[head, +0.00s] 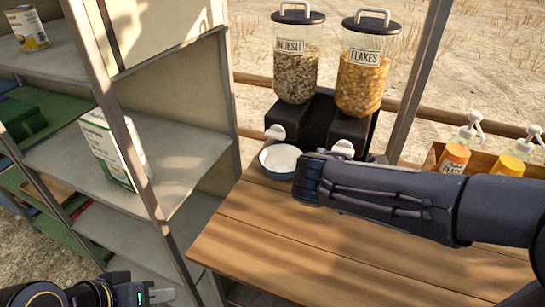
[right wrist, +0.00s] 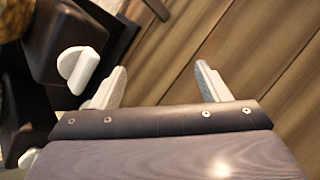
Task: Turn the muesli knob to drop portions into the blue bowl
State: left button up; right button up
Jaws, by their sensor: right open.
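The muesli dispenser (head: 297,75) stands at the back of the wooden table, with a white muesli knob (head: 275,132) low on its front. The blue bowl (head: 277,174), pale inside, sits in front of the dispensers; no muesli shows in it. My right arm crosses from the right and ends beside the bowl; its fingers are hidden in the head view. In the right wrist view my right gripper (right wrist: 162,68) is open and empty. A white knob (right wrist: 78,68) is left of its fingers, apart from them; I cannot tell which. My left gripper (head: 148,294) is low at left, jaw state unclear.
The flakes dispenser (head: 362,80) with its white knob (head: 342,149) stands right of the muesli one. Orange and yellow pump bottles stand in a wooden box (head: 437,152) at right. A metal shelf (head: 72,160) with a carton and a can is at left. The front of the table (head: 270,235) is clear.

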jog(key=w+a+n+t+h+b, duration=0.1)
jog(key=w+a+n+t, duration=0.15)
jog(key=a, duration=0.25)
jog(key=w+a+n+t+b, duration=0.1)
jog(key=w+a+n+t, duration=0.1)
jog(key=a+n, duration=0.25)
jog(key=n+t+y, duration=0.1)
jog(key=n+t, duration=0.3)
jog(key=t, duration=0.1)
send_near(274, 138)
jog(key=w, duration=0.2)
pick_arm(q)
notch_tip(274, 138, down, 3)
jog(key=shift+s+f, duration=0.1)
pick_arm(e)
jog(key=x, duration=0.7)
jog(key=shift+w+d+r, duration=0.2)
jog(key=shift+d+r, duration=0.05)
jog(key=shift+d, duration=0.1)
